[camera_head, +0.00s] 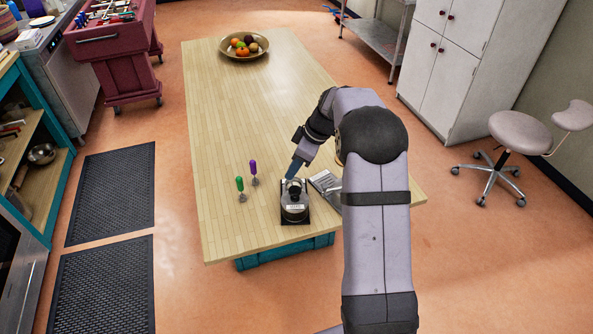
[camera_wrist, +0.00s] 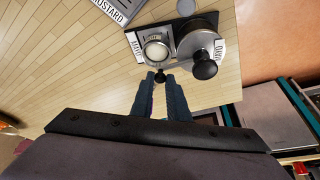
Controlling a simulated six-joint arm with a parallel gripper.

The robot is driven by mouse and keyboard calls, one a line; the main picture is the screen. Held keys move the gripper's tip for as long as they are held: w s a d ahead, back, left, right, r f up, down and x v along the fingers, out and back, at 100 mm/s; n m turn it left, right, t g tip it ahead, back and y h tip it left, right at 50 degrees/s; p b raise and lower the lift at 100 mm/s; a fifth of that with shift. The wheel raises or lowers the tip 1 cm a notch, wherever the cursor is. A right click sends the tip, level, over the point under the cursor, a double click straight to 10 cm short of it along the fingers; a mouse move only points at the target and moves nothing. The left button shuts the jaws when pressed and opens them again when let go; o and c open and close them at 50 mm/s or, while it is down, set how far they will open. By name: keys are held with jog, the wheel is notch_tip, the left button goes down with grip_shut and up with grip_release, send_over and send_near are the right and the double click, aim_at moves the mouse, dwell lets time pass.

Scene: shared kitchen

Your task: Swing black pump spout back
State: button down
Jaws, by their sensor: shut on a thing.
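A pump unit (camera_head: 294,208) stands on a black base near the front edge of the table, with a white label on its front. My gripper (camera_head: 293,173) reaches to the unit's far side. In the wrist view my gripper (camera_wrist: 161,80) has its blue fingers closed around a small black knob (camera_wrist: 160,76) at the unit's edge. I cannot tell clearly which knob belongs to the spout.
A grey labelled item (camera_head: 325,184) lies right of the pump. A fruit bowl (camera_head: 244,46) is at the far end. The middle of the wooden table (camera_head: 225,110) is clear.

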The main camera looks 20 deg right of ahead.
jog(key=a+n, duration=0.1)
jog(key=a+n+g+b, duration=0.1)
jog(key=n, duration=0.1)
jog(key=shift+w+f+n+y+b, duration=0.1)
jog(key=shift+w+n+y+b, duration=0.05)
jog(key=shift+n+y+b, duration=0.2)
jog(key=shift+s+a+n+g+p, duration=0.35)
jog(key=shift+a+n+g, duration=0.4)
jog(key=shift+n, duration=0.85)
jog(key=shift+s+a+n+g+p, duration=0.2)
jog(key=shift+s+a+n+g, duration=0.5)
jog(key=shift+n, duration=0.95)
jog(key=shift+s+a+n+g+p, duration=0.2)
jog(key=shift+a+n+g, duration=0.25)
jog(key=shift+a+n, duration=0.85)
jog(key=shift+d+n, duration=0.3)
jog(key=c, duration=1.7)
grip_release()
